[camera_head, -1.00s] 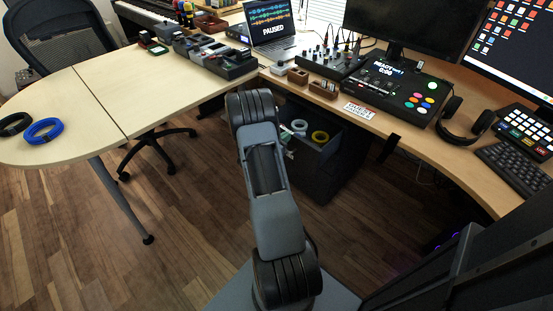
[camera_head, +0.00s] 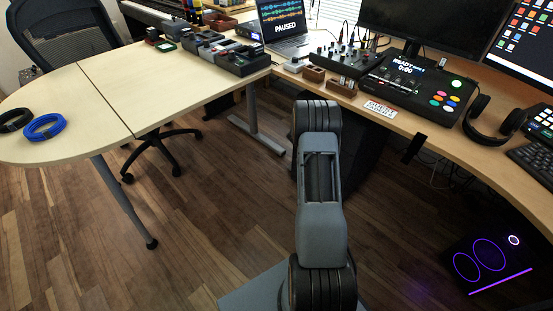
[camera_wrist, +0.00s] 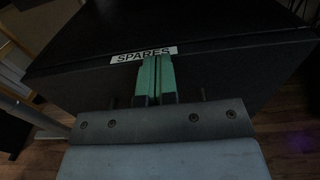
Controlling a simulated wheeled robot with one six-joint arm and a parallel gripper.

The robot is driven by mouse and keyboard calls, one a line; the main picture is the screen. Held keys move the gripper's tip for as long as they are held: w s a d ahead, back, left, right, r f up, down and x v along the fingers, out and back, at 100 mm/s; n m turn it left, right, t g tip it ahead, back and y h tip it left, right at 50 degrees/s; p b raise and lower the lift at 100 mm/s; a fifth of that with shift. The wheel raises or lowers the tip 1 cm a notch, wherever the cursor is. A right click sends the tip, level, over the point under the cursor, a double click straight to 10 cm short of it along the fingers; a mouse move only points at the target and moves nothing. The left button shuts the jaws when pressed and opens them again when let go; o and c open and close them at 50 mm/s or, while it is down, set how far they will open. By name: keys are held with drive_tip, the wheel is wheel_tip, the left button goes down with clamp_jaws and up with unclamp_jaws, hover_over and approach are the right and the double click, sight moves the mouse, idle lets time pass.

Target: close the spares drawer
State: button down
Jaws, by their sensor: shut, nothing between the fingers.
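The spares drawer (camera_wrist: 220,78) shows in the wrist view as a dark front with a white "SPARES" label (camera_wrist: 143,54) at its upper edge. No open interior shows above the front, so the drawer looks shut or nearly shut. My gripper (camera_wrist: 157,62) has its two green fingers together and empty, with the tips at the label, overlapping it; whether they touch the front I cannot tell. In the head view the dark cabinet (camera_head: 364,165) stands under the desk, mostly hidden behind my arm, which also hides the gripper and drawer front.
The desk (camera_head: 430,130) overhangs the cabinet and carries a control console (camera_head: 415,92), headphones (camera_head: 490,118) and small wooden boxes (camera_head: 342,87). A black unit with purple rings (camera_head: 488,262) stands on the floor at right. A light table (camera_head: 105,95) is at left; open floor (camera_head: 215,215) lies between.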

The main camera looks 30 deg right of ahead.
drive_tip(key=shift+d+r, duration=0.3)
drive_tip(key=shift+d, duration=0.05)
drive_tip(key=shift+a, duration=0.1)
drive_tip(key=shift+s+a+f, duration=0.1)
drive_tip(key=shift+s+a, duration=0.05)
drive_tip(key=shift+a, duration=0.3)
drive_tip(key=p+v, duration=0.2)
drive_tip(key=v, duration=1.1)
drive_tip(key=s+a+r+m+g+y+p, duration=0.2)
drive_tip(key=s+a+r+m+g+p, duration=0.25)
drive_tip(key=r, duration=0.55)
drive_tip(key=s+a+r+m+g+y+p, duration=0.15)
drive_tip(key=s+r+m+p, duration=0.25)
drive_tip(key=r+m+p, duration=0.4)
drive_tip(key=s+a+r+m+t+y+p, duration=0.2)
drive_tip(key=s+a+r+m+y+p, duration=0.2)
drive_tip(key=a+r+y+p, duration=0.3)
drive_tip(key=s+a+r+m+t+y+p, duration=0.3)
drive_tip(key=s+a+r+y+p, duration=0.3)
drive_tip(key=a+r, duration=0.8)
drive_tip(key=s+a+m+p, duration=0.1)
drive_tip(key=a, duration=0.2)
drive_tip(key=shift+r+y, duration=0.2)
drive_tip(key=shift+y, duration=0.15)
